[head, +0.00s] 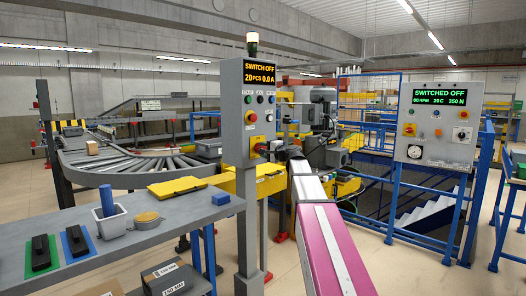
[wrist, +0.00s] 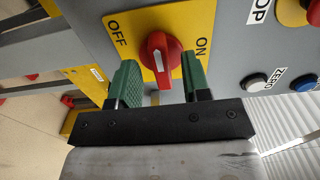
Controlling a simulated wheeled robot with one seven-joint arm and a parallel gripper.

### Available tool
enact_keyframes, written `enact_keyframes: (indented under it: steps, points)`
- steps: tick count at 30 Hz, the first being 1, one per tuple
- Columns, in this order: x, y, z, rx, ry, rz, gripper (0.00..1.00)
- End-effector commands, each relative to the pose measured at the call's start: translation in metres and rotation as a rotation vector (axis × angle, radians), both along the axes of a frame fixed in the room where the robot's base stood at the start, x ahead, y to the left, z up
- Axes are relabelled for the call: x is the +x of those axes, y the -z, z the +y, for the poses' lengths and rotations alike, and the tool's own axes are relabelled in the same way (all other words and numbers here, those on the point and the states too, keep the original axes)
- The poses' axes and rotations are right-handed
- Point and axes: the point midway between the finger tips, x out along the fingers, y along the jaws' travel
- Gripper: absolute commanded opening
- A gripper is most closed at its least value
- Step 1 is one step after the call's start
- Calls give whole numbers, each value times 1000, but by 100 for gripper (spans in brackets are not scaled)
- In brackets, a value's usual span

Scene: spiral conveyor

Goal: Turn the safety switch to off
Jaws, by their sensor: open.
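The safety switch is a red knob (wrist: 160,57) with a white mark, on a yellow plate (wrist: 128,40) lettered OFF on the left and ON on the right in the wrist view. The white mark runs roughly up the picture; I cannot tell for certain which label it points to. My gripper (wrist: 161,82) is open, with one green finger on each side of the knob; contact is not clear.
The post's display (head: 259,74) reads SWITCH OFF, 20 PCS, 0.0 A. A red stop button (head: 252,116) sits above the switch. A second panel (head: 436,125) reads SWITCHED OFF. A grey bench (head: 150,235) stands left, before the roller conveyor (head: 100,172).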

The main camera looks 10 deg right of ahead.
Motion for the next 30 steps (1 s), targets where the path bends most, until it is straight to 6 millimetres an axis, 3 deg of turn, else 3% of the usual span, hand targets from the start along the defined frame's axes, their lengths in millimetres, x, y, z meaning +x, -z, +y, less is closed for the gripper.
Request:
enact_keyframes:
  steps: [9,15,30]
  points:
    - [-50,0,-34,0,3,-1,44]
    - [-72,1,-51,-1,2,-1,44]
    - [-81,1,-58,-1,0,0,44]
